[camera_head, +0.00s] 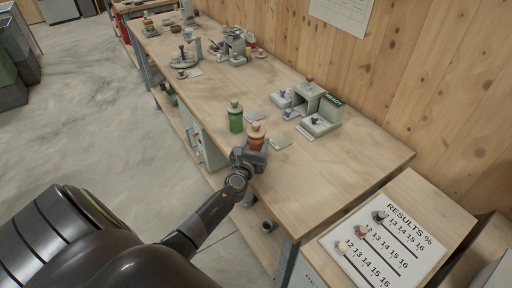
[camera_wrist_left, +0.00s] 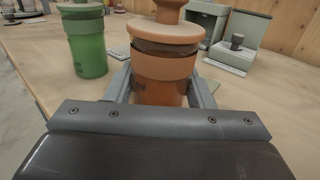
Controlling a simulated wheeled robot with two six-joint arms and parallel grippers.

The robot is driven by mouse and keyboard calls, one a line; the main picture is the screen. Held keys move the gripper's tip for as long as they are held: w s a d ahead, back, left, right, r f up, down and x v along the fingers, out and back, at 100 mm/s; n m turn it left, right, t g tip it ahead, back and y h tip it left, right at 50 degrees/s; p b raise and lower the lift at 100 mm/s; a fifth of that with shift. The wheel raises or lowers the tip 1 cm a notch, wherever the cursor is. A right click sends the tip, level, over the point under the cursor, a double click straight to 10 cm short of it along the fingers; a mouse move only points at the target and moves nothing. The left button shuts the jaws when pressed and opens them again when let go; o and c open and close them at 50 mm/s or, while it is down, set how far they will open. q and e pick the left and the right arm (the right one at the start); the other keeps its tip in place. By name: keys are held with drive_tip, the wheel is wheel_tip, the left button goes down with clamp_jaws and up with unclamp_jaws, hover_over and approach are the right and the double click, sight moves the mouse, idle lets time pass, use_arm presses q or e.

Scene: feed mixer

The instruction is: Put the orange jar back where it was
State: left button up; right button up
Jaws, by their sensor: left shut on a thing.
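The orange jar (camera_head: 256,134) is at the front edge of the long wooden table, upright, with a pale orange lid and knob. In the left wrist view the orange jar (camera_wrist_left: 164,66) stands between the two fingers. My left gripper (camera_head: 251,153) is shut on it; the fingers also show in the left wrist view (camera_wrist_left: 160,90). Whether the jar's base touches the table is hidden behind the gripper. My right gripper is not in view.
A green jar (camera_head: 235,116) stands just left of the orange jar. Flat grey plates (camera_head: 279,141) lie to its right, and grey-green devices (camera_head: 318,118) stand behind. The table's right end (camera_head: 350,172) is clear. A results sheet (camera_head: 383,244) lies on a lower surface.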

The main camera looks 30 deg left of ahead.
use_arm(q)
drive_tip(key=shift+r, duration=0.1)
drive_tip(key=o, duration=0.9)
drive_tip(key=shift+f, duration=0.2)
drive_tip(key=shift+r, duration=0.25)
drive_tip(key=v, duration=1.2)
drive_tip(key=shift+s, duration=0.1)
